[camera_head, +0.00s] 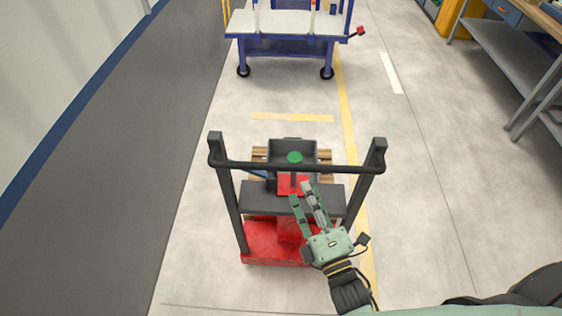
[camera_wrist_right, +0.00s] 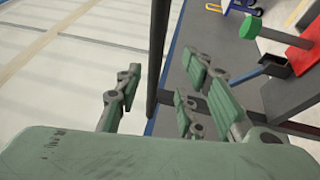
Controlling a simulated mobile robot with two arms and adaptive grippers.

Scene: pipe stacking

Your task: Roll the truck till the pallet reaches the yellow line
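The truck (camera_head: 262,242) is red and dark grey, with two upright posts joined by a dark handle bar (camera_head: 235,165). The wooden pallet (camera_head: 259,154) shows in part at the truck's far end; the rest is hidden behind the truck. A short yellow line (camera_head: 292,117) crosses the floor beyond the pallet, with bare floor between. My right gripper (camera_head: 301,194) is over the truck, near the handle bar. In the right wrist view, its fingers (camera_wrist_right: 160,82) are apart and the dark bar (camera_wrist_right: 157,65) runs between them; contact is unclear. My left gripper is not in view.
A blue-framed cart (camera_head: 283,47) on casters stands beyond the yellow line. A long yellow stripe (camera_head: 348,130) runs along the truck's right. A workbench (camera_head: 515,65) stands at the right; a wall (camera_head: 60,75) borders the left. Floor on both sides is clear.

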